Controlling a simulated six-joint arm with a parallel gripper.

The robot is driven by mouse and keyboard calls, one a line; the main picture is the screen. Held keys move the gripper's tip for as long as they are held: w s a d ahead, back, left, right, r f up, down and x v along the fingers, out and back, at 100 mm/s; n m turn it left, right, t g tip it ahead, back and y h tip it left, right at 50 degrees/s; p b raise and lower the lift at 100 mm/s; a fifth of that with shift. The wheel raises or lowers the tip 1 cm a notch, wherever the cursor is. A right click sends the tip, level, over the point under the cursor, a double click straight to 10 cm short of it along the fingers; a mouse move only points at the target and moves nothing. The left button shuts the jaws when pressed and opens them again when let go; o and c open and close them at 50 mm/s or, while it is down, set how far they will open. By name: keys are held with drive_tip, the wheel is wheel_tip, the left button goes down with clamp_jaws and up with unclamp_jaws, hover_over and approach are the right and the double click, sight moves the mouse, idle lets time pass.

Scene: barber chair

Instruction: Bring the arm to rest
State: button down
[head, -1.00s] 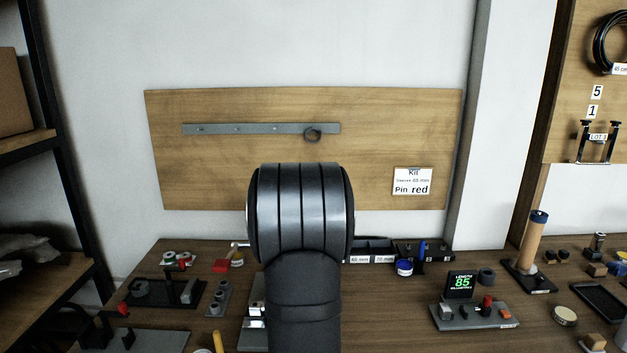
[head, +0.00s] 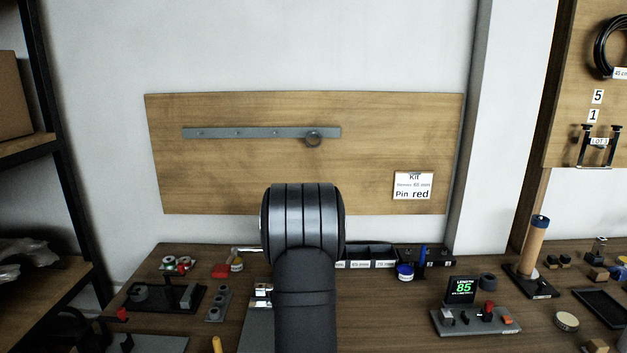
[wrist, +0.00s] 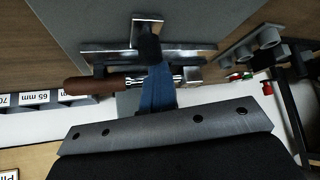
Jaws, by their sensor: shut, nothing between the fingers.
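My arm (head: 305,300) rises in the middle of the head view, and its dark rounded joint hides what lies behind it. My gripper is hidden in the head view. In the wrist view, my gripper (wrist: 149,45) shows as a narrow blue and dark shape reaching up from a grey plate with holes. It is shut, with nothing visible held. A brown-handled tool (wrist: 95,85) with a metal shaft lies across the view close to the fingers. I cannot tell whether they touch it.
A wooden board (head: 230,180) with a grey rail stands behind the bench. A display reading 85 (head: 462,289) stands at the right. Fixtures (head: 165,293) fill the bench's left side. Labelled bins (head: 370,257) sit at the back. Free bench shows right of my arm.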

drive_tip(key=s+d+r+m+t+h, duration=0.1)
drive_tip(key=s+d+r+h, duration=0.1)
drive_tip(key=s+d+r, duration=0.2)
drive_tip(key=shift+s+d+r+m+t, duration=0.3)
drive_tip(key=shift+s+r+m, duration=0.1)
drive_tip(key=shift+s+r, duration=0.45)
drive_tip(key=shift+h, duration=0.3)
